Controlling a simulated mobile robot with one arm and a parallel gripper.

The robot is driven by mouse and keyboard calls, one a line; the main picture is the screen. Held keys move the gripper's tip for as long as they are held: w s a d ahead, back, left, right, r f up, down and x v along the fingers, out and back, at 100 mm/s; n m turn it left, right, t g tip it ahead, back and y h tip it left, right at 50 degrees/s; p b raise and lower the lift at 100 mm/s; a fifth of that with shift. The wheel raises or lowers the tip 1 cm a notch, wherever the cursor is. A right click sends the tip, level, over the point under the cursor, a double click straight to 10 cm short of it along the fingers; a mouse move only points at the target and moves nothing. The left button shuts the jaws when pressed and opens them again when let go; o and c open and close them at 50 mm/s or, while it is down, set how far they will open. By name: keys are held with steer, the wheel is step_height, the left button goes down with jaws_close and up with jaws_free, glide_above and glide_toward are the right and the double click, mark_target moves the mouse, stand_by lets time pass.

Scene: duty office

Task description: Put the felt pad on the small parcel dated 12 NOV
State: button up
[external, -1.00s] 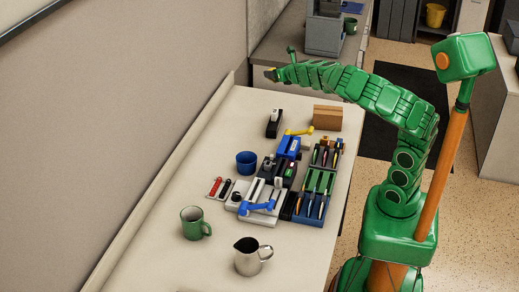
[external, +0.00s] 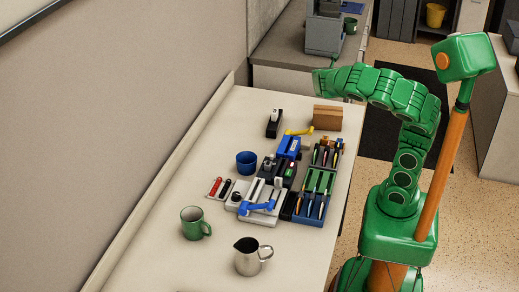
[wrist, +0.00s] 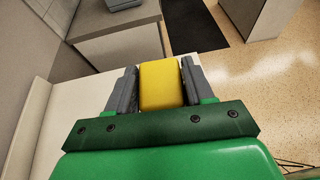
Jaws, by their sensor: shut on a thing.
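My gripper (wrist: 159,68) shows in the wrist view, its two grey fingers shut on a yellow block-like thing, which looks like the felt pad (wrist: 159,88). In the external view my gripper and the pad are hidden behind my arm's last links, at the far end of the desk. A small brown cardboard parcel (external: 327,118) stands at the desk's far right, below and near the end of my arm. No date can be read on it. No other parcel shows.
A grey cabinet (wrist: 120,52) stands beyond the desk.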

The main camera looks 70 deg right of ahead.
steer(key=s+a+m+g+y, duration=0.15)
steer(key=s+m+g, duration=0.25)
steer(key=s, duration=0.5)
glide_above(328, 110)
steer(key=shift+h, duration=0.25)
steer(key=f, duration=1.3)
steer(key=shift+s+a+f, duration=0.3)
steer(key=shift+s, duration=0.1)
steer(key=shift+w+d+f, duration=0.2)
steer(key=shift+f, duration=0.25)
steer(key=shift+w+d+f, duration=0.2)
steer(key=shift+f, duration=1.45)
steer(key=shift+f, duration=0.1)
steer(key=o, duration=1)
